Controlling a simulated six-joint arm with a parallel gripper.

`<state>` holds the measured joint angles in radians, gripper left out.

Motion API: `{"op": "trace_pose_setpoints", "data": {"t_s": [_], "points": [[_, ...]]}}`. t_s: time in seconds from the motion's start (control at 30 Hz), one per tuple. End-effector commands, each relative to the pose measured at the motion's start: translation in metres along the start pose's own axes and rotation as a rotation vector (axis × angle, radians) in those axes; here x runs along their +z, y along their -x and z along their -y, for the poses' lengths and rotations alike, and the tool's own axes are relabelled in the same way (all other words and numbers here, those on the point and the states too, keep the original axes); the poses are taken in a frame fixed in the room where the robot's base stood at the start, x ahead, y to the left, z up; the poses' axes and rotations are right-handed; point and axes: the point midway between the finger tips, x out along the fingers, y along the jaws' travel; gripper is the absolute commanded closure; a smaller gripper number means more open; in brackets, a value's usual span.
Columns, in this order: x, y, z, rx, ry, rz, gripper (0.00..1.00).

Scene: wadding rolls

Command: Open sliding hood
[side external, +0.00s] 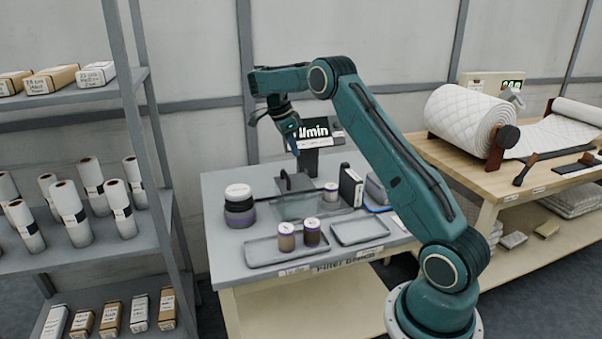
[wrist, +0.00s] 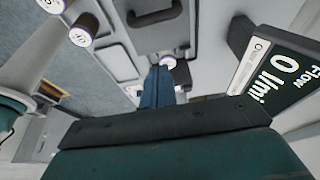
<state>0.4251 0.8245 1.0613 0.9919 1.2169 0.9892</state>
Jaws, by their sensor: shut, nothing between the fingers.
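The hood appears as a translucent grey panel (side external: 300,207) on the grey bench in the side view, with a dark upright piece (side external: 293,181) at its back. In the wrist view a dark arched handle (wrist: 157,17) stands on a grey panel near the top edge. I cannot tell how far the hood is slid. My gripper (side external: 293,147) is above the bench, in front of the flow display, apart from the hood. Its blue fingers are together and empty in the wrist view (wrist: 158,72), pointing toward the handle side.
A flow display (side external: 318,131) reading l/min stands at the back, close to my gripper. Lidded jars (side external: 287,238) and shallow trays (side external: 360,231) occupy the bench front. A dark stacked container (side external: 239,207) stands left; a black box (side external: 351,186) stands right of the hood.

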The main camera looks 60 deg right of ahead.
Motion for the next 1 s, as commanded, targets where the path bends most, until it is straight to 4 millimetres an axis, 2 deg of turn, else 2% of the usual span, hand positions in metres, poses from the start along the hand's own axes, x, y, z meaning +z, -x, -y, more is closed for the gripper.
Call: {"op": "trace_pose_setpoints", "data": {"t_s": [0.2,0.73,0.87,1.0], "points": [[0.001,0.010,0.000,0.000,-0.001,0.002,1.00],[0.001,0.018,-0.002,-0.004,0.012,0.006,1.00],[0.001,0.029,-0.007,-0.020,0.060,0.007,1.00],[0.001,0.050,-0.018,-0.051,0.157,0.009,1.00]]}}
